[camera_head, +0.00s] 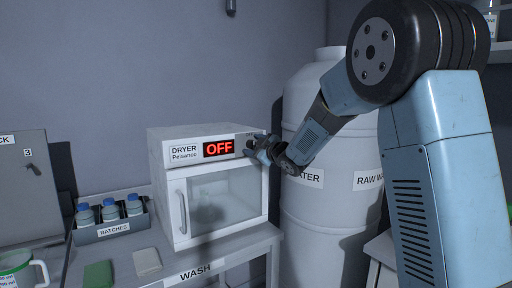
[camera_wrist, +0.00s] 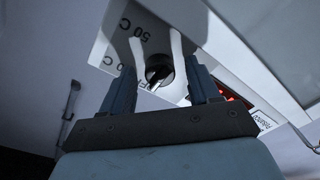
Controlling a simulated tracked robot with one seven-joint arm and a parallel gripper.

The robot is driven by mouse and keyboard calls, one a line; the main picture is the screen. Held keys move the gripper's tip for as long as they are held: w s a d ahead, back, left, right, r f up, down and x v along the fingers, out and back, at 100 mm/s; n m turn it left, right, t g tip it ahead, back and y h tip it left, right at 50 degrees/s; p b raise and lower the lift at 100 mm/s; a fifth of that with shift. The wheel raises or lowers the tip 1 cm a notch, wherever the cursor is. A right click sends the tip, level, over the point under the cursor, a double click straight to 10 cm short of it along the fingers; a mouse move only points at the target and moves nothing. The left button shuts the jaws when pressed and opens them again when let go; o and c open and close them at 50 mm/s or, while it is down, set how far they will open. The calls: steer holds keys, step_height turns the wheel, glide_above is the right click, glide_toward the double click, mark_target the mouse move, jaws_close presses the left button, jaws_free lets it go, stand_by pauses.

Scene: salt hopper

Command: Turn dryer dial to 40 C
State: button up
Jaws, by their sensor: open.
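The white dryer (camera_head: 215,185) stands on the bench, and its red display (camera_head: 218,147) reads OFF. In the wrist view the dryer's black round dial (camera_wrist: 158,70) lies between my gripper's fingers. A white pointer mark on it faces downward, toward a partly hidden OFF label. A "50 C" label (camera_wrist: 134,31) is up and left of the dial; another label ending in C is partly hidden by the left finger. My gripper (camera_wrist: 160,62) is open, with one finger on each side of the dial; contact cannot be told. In the head view my gripper (camera_head: 262,149) is at the panel's right end and hides the dial.
A large white water tank (camera_head: 325,215) stands right behind the dryer. A batches rack (camera_head: 112,229) with blue-capped bottles is left of the dryer. A green cloth (camera_head: 98,274) and a pale cloth (camera_head: 146,261) lie in front. A grey cabinet (camera_head: 25,190) is at far left.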

steer(key=c, duration=1)
steer(key=shift+c, duration=0.2)
steer(key=shift+d, duration=0.1)
steer(key=shift+w+d+m, duration=0.1)
steer(key=shift+m, duration=4.9)
steer(key=shift+r, duration=0.1)
steer(key=o, duration=1)
steer(key=shift+o, duration=0.2)
